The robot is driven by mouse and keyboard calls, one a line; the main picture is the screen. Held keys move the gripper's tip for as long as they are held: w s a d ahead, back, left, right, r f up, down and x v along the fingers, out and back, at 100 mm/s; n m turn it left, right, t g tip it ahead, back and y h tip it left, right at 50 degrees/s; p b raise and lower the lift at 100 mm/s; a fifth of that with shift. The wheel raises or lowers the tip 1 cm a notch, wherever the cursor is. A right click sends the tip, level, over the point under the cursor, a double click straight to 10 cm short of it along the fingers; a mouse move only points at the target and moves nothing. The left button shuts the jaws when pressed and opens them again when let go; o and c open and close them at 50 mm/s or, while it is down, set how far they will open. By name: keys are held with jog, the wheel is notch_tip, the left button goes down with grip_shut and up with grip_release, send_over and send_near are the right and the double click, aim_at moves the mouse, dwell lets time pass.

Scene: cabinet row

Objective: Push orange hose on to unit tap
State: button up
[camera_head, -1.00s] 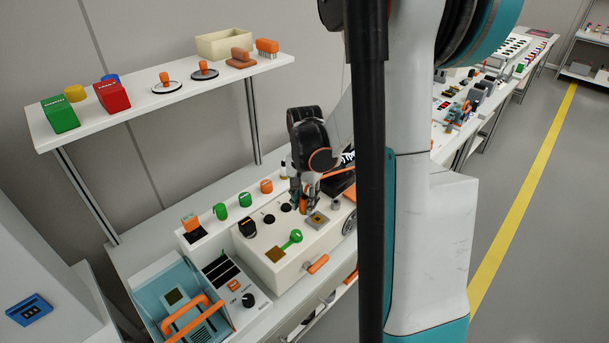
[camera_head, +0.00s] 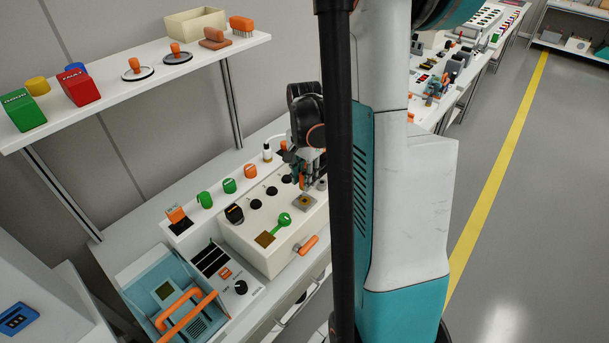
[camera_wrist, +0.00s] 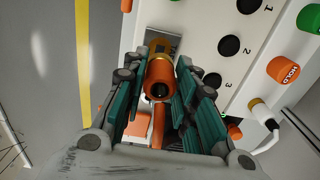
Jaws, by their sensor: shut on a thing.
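My gripper (camera_wrist: 159,85) has its teal fingers closed around an orange cylindrical piece (camera_wrist: 158,70) with a dark round opening, which looks like the orange hose end. In the head view my gripper (camera_head: 302,183) is above the right part of the cream unit (camera_head: 262,249), and the piece is mostly hidden. A square metal plate with a brass centre (camera_head: 306,203) lies just below it; brass also shows beyond the piece in the wrist view (camera_wrist: 166,48). I cannot tell whether they touch. I cannot clearly identify the tap; a small grey fitting (camera_head: 322,184) stands beside the plate.
Black numbered sockets (camera_wrist: 229,45) and a green key-like handle (camera_head: 283,220) are on the unit's top. An orange handle (camera_head: 309,244) sticks out at its front. Green and orange knobs line the back. A teal case (camera_head: 165,294) stands left. A shelf (camera_head: 140,85) overhangs behind.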

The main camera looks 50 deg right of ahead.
aim_at(304, 168)
jog(key=shift+f+b, duration=1.5)
jog(key=shift+f, duration=0.9)
jog(key=shift+b, duration=0.35)
dwell(0.3)
jog(key=shift+f+b, duration=0.5)
jog(key=shift+f, duration=0.05)
dwell(0.3)
jog(key=o, duration=1.1)
notch_tip(304, 168, up, 12)
dwell(0.4)
